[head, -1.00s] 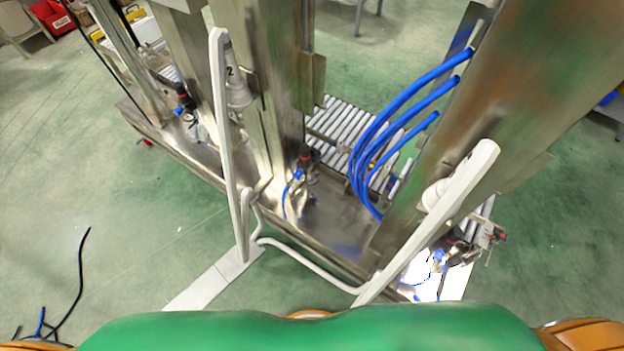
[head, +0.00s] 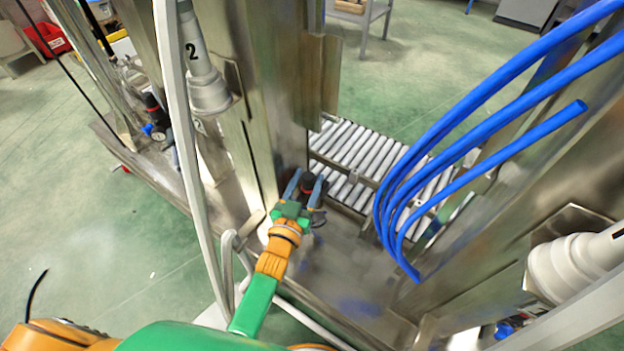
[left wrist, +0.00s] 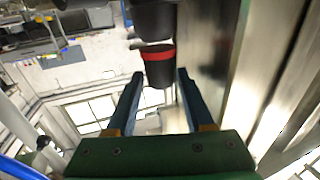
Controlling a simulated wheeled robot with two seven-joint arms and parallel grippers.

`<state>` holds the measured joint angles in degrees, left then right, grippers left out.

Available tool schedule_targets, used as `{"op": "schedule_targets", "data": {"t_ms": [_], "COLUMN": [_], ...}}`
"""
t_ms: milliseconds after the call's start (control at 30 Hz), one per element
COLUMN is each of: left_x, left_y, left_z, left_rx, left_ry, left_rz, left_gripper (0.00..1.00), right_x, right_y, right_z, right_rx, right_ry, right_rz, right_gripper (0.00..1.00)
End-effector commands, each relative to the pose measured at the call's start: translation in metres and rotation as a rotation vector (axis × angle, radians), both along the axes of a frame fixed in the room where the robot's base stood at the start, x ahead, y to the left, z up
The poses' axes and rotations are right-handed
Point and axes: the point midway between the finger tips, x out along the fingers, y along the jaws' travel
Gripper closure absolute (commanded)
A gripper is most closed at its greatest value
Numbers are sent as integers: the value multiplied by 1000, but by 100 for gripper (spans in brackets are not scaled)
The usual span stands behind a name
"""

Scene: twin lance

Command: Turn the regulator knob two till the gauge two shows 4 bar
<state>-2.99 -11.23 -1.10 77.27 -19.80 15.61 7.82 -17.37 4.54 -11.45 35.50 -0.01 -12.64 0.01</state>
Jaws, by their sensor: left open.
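The regulator knob two (head: 308,182) is a dark knob low on the steel machine, below the grey part marked 2 (head: 205,70). In the left wrist view the knob (left wrist: 158,70) is black with a red band. My left gripper (head: 304,187) is open, with one blue finger on each side of the knob. In the left wrist view the fingertips (left wrist: 160,74) flank the knob's end, with gaps visible on both sides. Gauge two cannot be made out and its reading is not visible; my gripper covers much of that area. My right gripper is not in view.
A light grey bent rail (head: 178,150) stands left of my left arm. Thick blue hoses (head: 400,185) arc down on the right, beside a roller conveyor (head: 362,155). Another regulator with a gauge (head: 158,133) sits farther left. Green floor is open at the left.

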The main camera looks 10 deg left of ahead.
Motion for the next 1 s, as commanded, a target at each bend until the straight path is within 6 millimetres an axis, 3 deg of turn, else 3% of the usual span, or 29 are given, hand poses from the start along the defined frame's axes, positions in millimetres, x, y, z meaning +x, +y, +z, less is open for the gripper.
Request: {"op": "schedule_targets", "data": {"t_ms": [100, 333, 367, 533, 767, 1000], "left_x": [11, 13, 13, 13, 14, 14], "left_y": [-1, -1, -1, -1, -2, -1], "left_z": [-1, 0, -1, -1, 2, 1], "left_rx": [-1, 0, 0, 0, 6, 13], "left_ry": [0, 3, 3, 3, -4, -3], "left_rz": [0, 0, 0, 0, -44, -275], "left_gripper": [47, 47, 53, 99, 100, 100], "right_x": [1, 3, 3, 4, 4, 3], "right_y": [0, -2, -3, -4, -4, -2], "right_z": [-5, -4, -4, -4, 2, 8], "right_rx": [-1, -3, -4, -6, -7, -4], "right_ry": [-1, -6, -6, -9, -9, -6], "right_rz": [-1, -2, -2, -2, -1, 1], "right_gripper": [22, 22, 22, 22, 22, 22]}}
